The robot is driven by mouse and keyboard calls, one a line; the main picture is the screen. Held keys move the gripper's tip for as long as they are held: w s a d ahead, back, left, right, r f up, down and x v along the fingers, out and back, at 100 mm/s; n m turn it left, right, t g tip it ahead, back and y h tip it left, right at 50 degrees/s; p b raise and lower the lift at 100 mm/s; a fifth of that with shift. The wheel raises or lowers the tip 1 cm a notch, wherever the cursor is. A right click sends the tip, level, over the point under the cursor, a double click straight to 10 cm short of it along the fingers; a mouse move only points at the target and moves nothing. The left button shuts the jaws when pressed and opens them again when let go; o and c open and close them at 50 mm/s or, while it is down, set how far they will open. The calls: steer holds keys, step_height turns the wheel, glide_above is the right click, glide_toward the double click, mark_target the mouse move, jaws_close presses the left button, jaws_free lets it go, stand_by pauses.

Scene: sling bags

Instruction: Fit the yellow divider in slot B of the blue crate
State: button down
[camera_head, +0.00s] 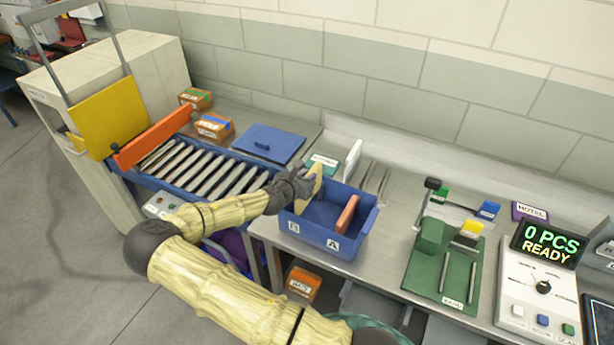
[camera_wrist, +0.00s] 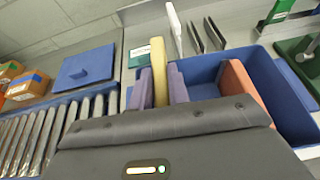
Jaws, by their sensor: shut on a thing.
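The blue crate (camera_head: 315,236) stands on the metal bench, its front marked B at the left and A at the right. A salmon-orange divider (camera_head: 347,214) stands inside on the A side; it also shows in the wrist view (camera_wrist: 240,85). My gripper (camera_wrist: 161,88) is shut on the yellow divider (camera_wrist: 159,65), one purple finger on each side. In the head view the yellow divider (camera_head: 315,184) is at the crate's left end, on the B side, its top above the rim. Its lower edge and slot B are hidden, so I cannot tell whether it is seated.
A roller conveyor (camera_head: 207,173) and a blue lid-like panel (camera_head: 266,142) lie left of the crate. A white upright plate (camera_head: 351,160) and thin rods stand behind it. A green fixture (camera_head: 440,265) and control box are to the right, with bare bench between.

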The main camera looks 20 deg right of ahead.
steer(key=shift+f+b, duration=2.9)
steer(key=shift+f, duration=1.2)
steer(key=c, duration=1.5)
jaws_free()
steer(key=shift+o, duration=1.2)
steer(key=shift+s, duration=0.1)
steer(key=shift+f, duration=0.1)
steer(key=shift+a, duration=0.1)
steer(key=b+v, duration=0.4)
steer(key=v, duration=1.3)
steer(key=shift+a, duration=0.2)
